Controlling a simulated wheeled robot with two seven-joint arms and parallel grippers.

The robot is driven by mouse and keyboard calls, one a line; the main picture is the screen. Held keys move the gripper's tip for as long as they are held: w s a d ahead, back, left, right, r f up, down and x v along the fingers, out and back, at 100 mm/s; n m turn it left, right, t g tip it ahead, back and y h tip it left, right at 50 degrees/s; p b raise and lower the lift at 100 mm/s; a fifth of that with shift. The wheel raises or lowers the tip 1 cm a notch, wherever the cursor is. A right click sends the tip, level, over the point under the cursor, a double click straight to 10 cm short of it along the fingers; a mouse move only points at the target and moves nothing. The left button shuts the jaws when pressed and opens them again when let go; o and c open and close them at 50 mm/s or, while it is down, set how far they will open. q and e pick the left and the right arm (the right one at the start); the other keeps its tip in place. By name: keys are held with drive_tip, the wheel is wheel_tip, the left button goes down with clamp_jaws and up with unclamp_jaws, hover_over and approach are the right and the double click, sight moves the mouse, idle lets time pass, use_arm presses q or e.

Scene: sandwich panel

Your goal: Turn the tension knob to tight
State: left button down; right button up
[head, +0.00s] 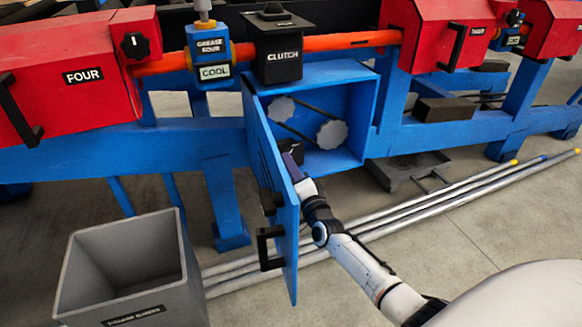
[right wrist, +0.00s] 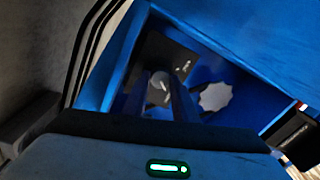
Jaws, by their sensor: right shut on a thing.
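The tension knob (right wrist: 159,88) is a small grey knob on a black panel (right wrist: 168,52) inside the blue box (head: 366,120). My right gripper (head: 292,160) reaches into the open box past the door's edge. In the right wrist view its two dark fingers stand on either side of the knob, and it is shut on it. Small light markings show on the panel beside the knob, too blurred to read. In the head view the gripper and door hide the knob. My left gripper is in neither view.
The blue door (head: 284,212) with black handles hangs open, close to my right arm's left side. Two grey toothed wheels with a belt (head: 332,134) are in the box. A grey bin (head: 75,275) stands at lower left. Long pipes (head: 400,220) lie on the floor.

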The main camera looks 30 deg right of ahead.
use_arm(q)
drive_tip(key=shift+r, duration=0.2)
use_arm(e)
drive_tip(key=shift+m, duration=0.3)
drive_tip(key=o, duration=1)
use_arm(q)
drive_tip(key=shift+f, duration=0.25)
use_arm(e)
drive_tip(key=shift+o, duration=0.2)
drive_tip(key=shift+s, duration=0.1)
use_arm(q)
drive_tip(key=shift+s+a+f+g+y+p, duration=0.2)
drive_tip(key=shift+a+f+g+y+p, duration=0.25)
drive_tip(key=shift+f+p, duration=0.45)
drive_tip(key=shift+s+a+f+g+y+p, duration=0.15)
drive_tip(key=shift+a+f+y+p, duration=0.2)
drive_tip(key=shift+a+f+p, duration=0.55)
use_arm(e)
drive_tip(key=v, duration=1)
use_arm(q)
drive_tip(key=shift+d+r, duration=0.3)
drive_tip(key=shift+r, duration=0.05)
use_arm(e)
drive_tip(key=shift+s+a, duration=0.1)
